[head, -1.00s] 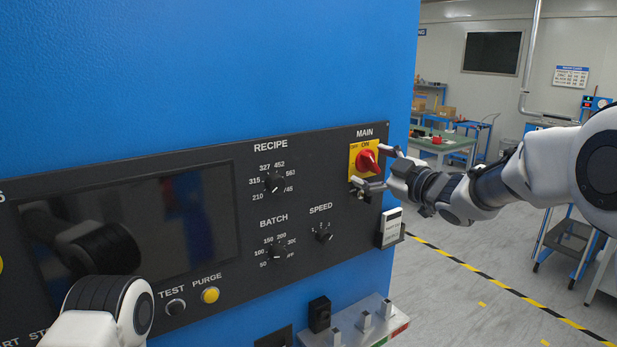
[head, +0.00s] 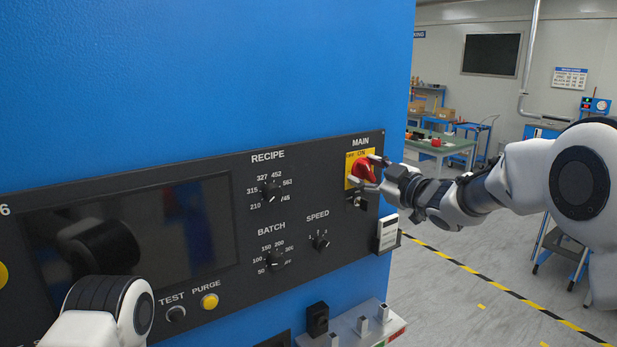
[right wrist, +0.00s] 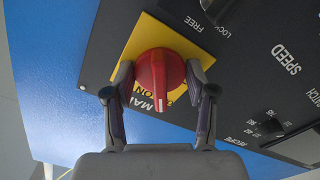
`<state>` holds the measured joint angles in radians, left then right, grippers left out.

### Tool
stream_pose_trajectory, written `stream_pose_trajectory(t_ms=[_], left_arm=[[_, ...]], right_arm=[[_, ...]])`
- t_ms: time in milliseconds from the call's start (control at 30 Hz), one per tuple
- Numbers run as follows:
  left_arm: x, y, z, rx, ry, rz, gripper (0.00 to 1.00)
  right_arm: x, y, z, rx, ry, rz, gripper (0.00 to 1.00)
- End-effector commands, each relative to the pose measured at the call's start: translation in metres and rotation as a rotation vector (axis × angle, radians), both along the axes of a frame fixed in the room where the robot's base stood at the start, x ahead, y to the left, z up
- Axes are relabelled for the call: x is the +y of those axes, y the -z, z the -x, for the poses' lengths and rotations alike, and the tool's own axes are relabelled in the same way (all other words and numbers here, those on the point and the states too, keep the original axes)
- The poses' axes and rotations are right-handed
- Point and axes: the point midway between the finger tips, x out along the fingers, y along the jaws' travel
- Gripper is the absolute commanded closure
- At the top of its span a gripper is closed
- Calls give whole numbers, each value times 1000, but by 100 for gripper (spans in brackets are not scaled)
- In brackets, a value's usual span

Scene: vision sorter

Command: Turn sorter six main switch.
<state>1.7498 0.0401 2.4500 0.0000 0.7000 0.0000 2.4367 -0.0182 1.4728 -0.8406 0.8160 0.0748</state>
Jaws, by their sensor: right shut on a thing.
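The main switch is a red rotary knob (head: 362,170) on a yellow plate (head: 350,181), under the MAIN label at the right end of the black panel. My right gripper (head: 370,171) comes in from the right and is shut on the knob. In the right wrist view the red knob (right wrist: 158,76) sits between the two fingers (right wrist: 160,84), one on each side. A white mark on its ridge lies near the ON lettering, which is partly covered. My left arm shows at the lower left of the head view, but its gripper is out of view.
The black panel (head: 215,275) also carries the recipe dial (head: 271,192), batch dial (head: 276,260), speed dial (head: 321,242) and a dark screen (head: 135,240).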

Motion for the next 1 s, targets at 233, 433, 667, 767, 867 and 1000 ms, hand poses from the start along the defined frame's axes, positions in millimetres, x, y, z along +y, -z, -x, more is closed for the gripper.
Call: stream_pose_trajectory(t_ms=[233,433,667,767,867,1000], left_arm=[[0,-19,0,0,0,0,17],[0,-31,0,0,0,0,17],[0,-44,0,0,0,0,17],[0,-50,0,0,0,0,17],[0,-51,0,-1,0,0,17],[0,-50,0,0,0,0,17]], right_arm=[[0,-2,0,60,0,-85,75],[0,-2,0,108,0,-156,75],[0,-2,0,162,1,-237,75],[0,-2,0,202,1,-299,75],[0,1,0,266,1,-397,75],[0,1,0,348,1,-524,75]])
